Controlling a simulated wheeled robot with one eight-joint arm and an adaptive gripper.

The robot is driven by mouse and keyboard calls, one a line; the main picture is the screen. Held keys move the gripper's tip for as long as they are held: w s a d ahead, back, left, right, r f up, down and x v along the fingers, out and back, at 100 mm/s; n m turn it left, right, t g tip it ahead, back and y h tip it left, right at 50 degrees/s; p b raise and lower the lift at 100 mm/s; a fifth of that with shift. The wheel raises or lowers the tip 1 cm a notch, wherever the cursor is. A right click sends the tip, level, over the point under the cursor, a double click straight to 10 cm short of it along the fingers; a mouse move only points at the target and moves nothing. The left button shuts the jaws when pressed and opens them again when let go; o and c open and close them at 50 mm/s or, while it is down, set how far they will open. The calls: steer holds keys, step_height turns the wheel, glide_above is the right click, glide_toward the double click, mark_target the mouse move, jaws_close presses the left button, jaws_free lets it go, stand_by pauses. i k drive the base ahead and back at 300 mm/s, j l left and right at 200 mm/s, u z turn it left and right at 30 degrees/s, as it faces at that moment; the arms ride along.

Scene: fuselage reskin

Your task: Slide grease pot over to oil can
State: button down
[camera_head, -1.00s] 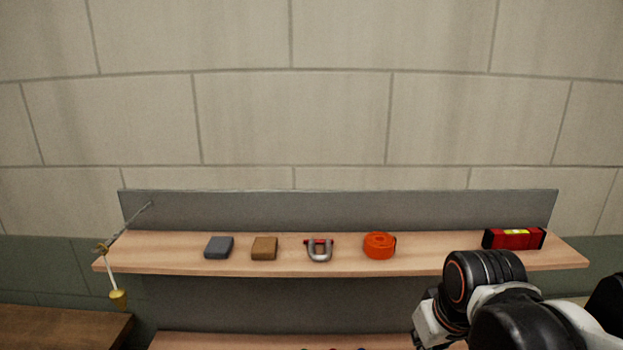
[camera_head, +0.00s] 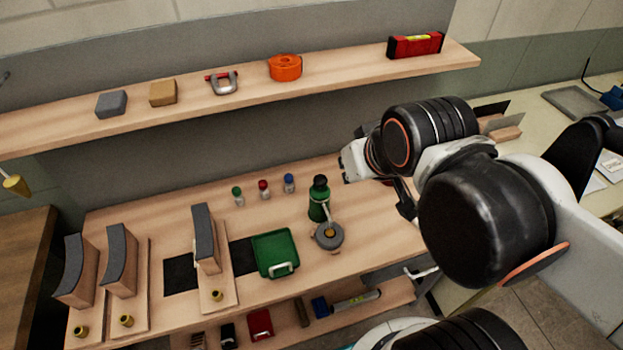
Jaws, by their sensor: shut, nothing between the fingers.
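A grey round pot (camera_head: 328,237) with a yellow-brown middle stands on the workbench shelf; I take it as the grease pot. A pale thin stick or handle leans up from it. Just behind it and slightly left stands a green bottle-shaped can with a black top (camera_head: 318,203), probably the oil can. The two look close together; the view does not show whether they touch. My gripper (camera_head: 405,206) shows only in part, as dark pieces under my arm, to the right of both. It is shut and empty, apart from the pot.
A green case (camera_head: 274,252) lies left of the pot. Small bottles with coloured caps (camera_head: 264,190) stand behind. Curved blocks on wooden boards (camera_head: 205,235) fill the left. An upper shelf (camera_head: 340,85) overhangs the back. The wood right of the pot is clear.

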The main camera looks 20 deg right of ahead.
mark_target(318, 199)
steer(key=j+z, duration=0.35)
steer(key=j, duration=1)
steer(key=k, duration=0.05)
